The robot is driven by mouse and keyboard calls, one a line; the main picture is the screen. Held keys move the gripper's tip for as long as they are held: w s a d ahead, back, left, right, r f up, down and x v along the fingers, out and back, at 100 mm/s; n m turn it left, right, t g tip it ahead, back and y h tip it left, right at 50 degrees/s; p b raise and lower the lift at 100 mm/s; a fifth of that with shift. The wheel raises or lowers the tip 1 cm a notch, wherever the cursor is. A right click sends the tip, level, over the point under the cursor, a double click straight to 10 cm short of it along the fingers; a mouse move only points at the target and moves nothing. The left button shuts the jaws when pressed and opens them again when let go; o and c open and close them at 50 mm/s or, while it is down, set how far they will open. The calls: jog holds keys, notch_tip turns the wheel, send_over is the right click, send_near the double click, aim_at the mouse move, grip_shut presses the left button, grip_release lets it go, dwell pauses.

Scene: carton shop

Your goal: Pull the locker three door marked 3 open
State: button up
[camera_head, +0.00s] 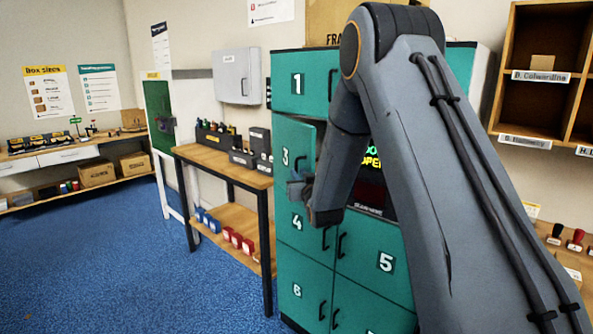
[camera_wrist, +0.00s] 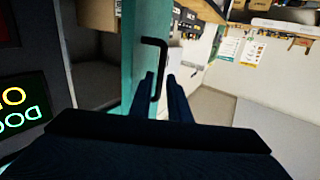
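The locker three door (camera_head: 289,150) is teal, marked 3, and stands partly open, with a dark gap along its right side in the head view. In the wrist view the door (camera_wrist: 138,70) shows nearly edge-on, with its black bar handle (camera_wrist: 163,55) on its right face. My gripper (camera_head: 298,188) is at the lower part of this door.
Doors 1 (camera_head: 297,85), 4 (camera_head: 297,222), 5 (camera_head: 385,262) and 6 (camera_head: 297,290) are shut. A cardboard box (camera_wrist: 98,14) shows inside a locker. A wooden workbench (camera_head: 215,165) stands just left of the lockers. Blue floor (camera_head: 120,270) is clear at the left.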

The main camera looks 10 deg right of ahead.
aim_at(297, 171)
jog(key=shift+w+p, duration=0.4)
jog(key=shift+w, duration=1.4)
grip_shut()
jog(key=shift+a, duration=0.15)
